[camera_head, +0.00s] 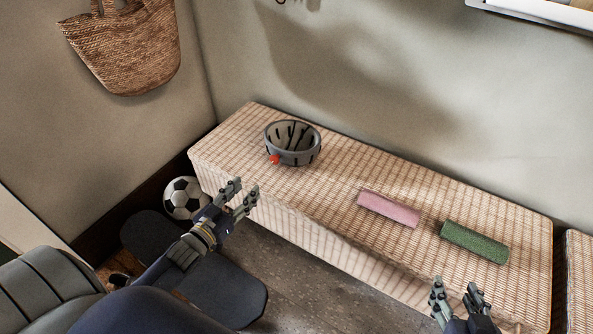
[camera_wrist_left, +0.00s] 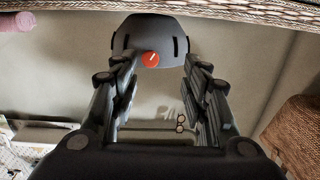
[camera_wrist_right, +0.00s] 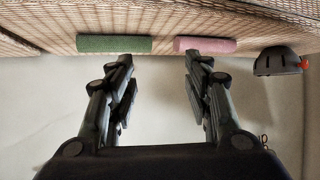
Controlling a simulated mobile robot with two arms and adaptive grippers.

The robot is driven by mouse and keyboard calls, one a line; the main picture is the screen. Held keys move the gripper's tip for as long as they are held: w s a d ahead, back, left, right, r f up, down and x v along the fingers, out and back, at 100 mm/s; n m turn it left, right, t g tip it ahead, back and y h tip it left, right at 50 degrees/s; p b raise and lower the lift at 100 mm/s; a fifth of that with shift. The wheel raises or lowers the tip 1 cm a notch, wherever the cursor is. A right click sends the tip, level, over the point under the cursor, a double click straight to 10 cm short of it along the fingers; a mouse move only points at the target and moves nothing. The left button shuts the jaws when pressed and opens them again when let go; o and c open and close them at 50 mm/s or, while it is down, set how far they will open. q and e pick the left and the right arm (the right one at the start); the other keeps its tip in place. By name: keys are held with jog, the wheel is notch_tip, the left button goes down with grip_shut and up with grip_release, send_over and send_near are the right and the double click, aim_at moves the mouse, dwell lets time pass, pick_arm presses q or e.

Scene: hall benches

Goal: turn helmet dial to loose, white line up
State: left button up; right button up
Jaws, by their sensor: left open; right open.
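A grey helmet (camera_head: 293,144) lies upside down on the far left part of the woven bench, its dark straps inside. Its red dial (camera_head: 275,159) is on the side facing me. In the left wrist view the helmet (camera_wrist_left: 150,34) is ahead of the fingers, and the dial (camera_wrist_left: 150,60) shows a short white line slanting toward the picture's upper right. My left gripper (camera_head: 245,186) is open and empty, in front of the bench, apart from the dial. My right gripper (camera_head: 455,287) is open and empty near the bench's right front. The helmet (camera_wrist_right: 277,61) also shows in the right wrist view.
A pink roll (camera_head: 389,208) and a green roll (camera_head: 473,242) lie on the bench (camera_head: 230,140) right of the helmet. A football (camera_head: 184,198) is on the floor at the bench's left end. A woven bag (camera_head: 125,50) hangs on the wall. The bench top around the helmet is clear.

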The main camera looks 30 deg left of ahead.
aim_at(273, 160)
pick_arm(q)
jog(key=shift+t+h, duration=0.3)
jog(key=shift+t, duration=0.1)
jog(key=w+b, duration=0.1)
jog(key=w, duration=0.2)
jog(key=w+d+r+b, duration=0.1)
jog(key=w, duration=0.3)
jog(key=w+d+b, duration=0.1)
jog(key=w, duration=0.3)
jog(key=shift+w+r, duration=0.15)
jog(key=shift+r, duration=0.2)
jog(key=shift+w+d, duration=0.1)
jog(key=shift+w, duration=0.35)
pick_arm(e)
notch_tip(273, 160, up, 16)
jog(key=w+a+t+y, duration=0.2)
jog(key=t, duration=0.6)
jog(key=shift+w+r+t+y, duration=0.2)
jog(key=shift+w+t+y, duration=0.1)
jog(key=shift+t, duration=0.1)
pick_arm(q)
jog(key=shift+m, duration=0.3)
jog(key=c, duration=1)
